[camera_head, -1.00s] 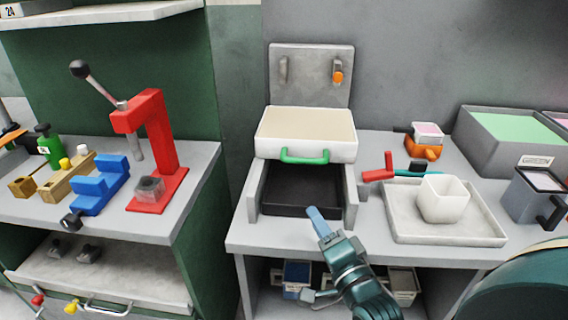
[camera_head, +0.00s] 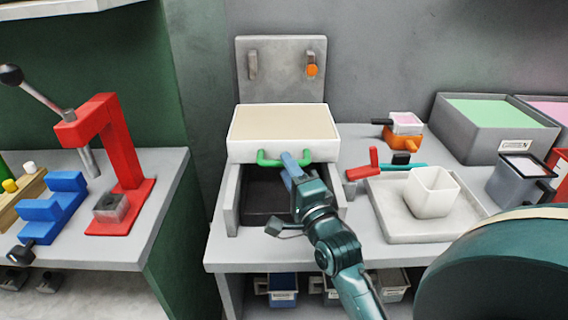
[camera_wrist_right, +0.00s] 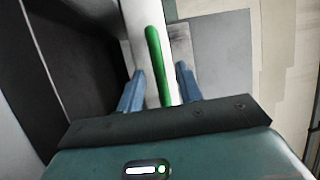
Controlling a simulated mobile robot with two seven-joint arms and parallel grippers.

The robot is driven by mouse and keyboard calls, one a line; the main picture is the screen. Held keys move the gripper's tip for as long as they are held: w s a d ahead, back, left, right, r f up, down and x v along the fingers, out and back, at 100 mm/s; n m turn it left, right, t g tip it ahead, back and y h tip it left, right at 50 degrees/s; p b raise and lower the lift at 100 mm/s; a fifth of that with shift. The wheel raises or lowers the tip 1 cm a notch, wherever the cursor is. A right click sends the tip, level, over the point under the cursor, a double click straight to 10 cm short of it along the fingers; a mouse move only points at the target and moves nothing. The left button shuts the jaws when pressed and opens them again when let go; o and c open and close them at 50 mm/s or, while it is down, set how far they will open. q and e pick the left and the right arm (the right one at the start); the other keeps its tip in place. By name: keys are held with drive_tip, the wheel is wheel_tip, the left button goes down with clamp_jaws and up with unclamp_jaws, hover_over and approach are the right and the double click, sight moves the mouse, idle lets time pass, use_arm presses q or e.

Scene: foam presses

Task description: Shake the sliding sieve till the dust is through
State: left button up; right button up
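The sliding sieve (camera_head: 283,130) is a white box with a cream-coloured bed and a green handle (camera_head: 270,161) on its front. It sits at the back of its grey frame, above a dark bin (camera_head: 262,200). My right gripper (camera_head: 290,163) is at the handle, its arm coming up from below. In the right wrist view the green handle (camera_wrist_right: 155,60) lies between the two blue fingers (camera_wrist_right: 158,88), with a gap on both sides, so the gripper is open. The fingers hide part of the handle in the head view. My left gripper is out of view.
A grey tray (camera_head: 392,222) with a white cup (camera_head: 432,192) stands right of the sieve, near a red-handled tool (camera_head: 364,164). A back plate (camera_head: 281,70) with an orange knob rises behind. A red press (camera_head: 118,150) stands on the left bench.

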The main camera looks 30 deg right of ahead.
drive_tip(key=shift+x, duration=1.35)
drive_tip(key=shift+c, duration=0.3)
clamp_jaws()
